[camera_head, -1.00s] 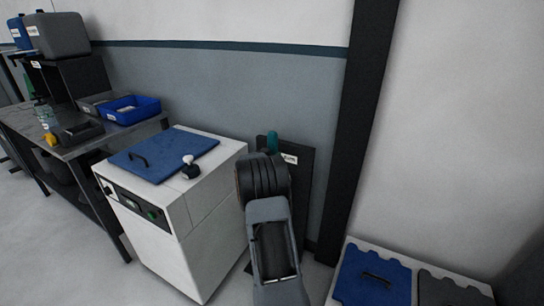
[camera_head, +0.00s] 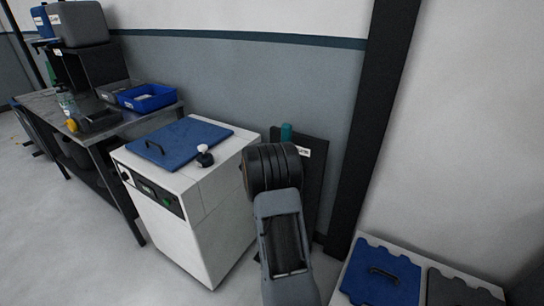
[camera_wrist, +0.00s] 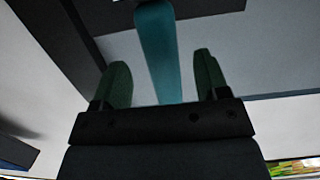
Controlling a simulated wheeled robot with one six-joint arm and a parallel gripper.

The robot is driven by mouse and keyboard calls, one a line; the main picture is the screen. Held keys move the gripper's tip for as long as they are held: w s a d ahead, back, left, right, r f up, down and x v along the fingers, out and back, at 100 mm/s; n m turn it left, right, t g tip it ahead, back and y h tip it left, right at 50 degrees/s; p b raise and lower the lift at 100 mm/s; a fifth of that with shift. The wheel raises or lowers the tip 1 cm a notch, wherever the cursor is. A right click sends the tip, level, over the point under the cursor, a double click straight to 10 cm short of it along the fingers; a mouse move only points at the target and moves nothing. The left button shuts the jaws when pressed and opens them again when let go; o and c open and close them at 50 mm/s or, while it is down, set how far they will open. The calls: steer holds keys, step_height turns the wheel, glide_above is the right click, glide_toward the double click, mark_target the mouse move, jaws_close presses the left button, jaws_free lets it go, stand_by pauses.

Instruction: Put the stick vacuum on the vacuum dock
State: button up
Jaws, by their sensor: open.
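A teal upright piece (camera_head: 286,132), which looks like part of the stick vacuum, shows in the head view just above my arm. Behind it stands a dark labelled panel (camera_head: 316,168), perhaps the vacuum dock, against the wall. In the wrist view a long teal bar (camera_wrist: 159,55) runs between the two green fingers of my gripper (camera_wrist: 161,72). The fingers are open, with gaps on both sides of the bar. I cannot tell how deep the bar lies between them. My arm hides the lower part of the vacuum and panel in the head view.
A white cabinet (camera_head: 200,215) with a blue lid (camera_head: 180,143) stands left of my arm. A workbench (camera_head: 110,132) with a blue bin (camera_head: 147,98) is farther left. A dark post (camera_head: 372,130) and a low unit with a blue lid (camera_head: 381,275) are to the right.

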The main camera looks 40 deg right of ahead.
steer(key=a+r+n+t+y, duration=0.35)
steer(key=a+n+y, duration=0.2)
steer(key=a, duration=0.85)
steer(key=a+r+n+t+y, duration=0.2)
steer(key=a+n+t+y, duration=0.35)
steer(key=a, duration=0.95)
steer(key=s+a+f+n+g+y, duration=0.1)
steer(key=s+a+g+y, duration=0.45)
steer(key=a, duration=0.25)
steer(key=s+a+f+n+g, duration=0.1)
steer(key=s+g, duration=0.1)
steer(key=s, duration=0.6)
steer(key=s+a+f+n+g, duration=0.1)
steer(key=s+a+f+g, duration=0.1)
steer(key=s, duration=0.6)
steer(key=shift+n+g+h+p, duration=0.4)
steer(key=shift+g+h, duration=0.05)
steer(key=shift+g, duration=0.1)
steer(key=shift+s, duration=0.1)
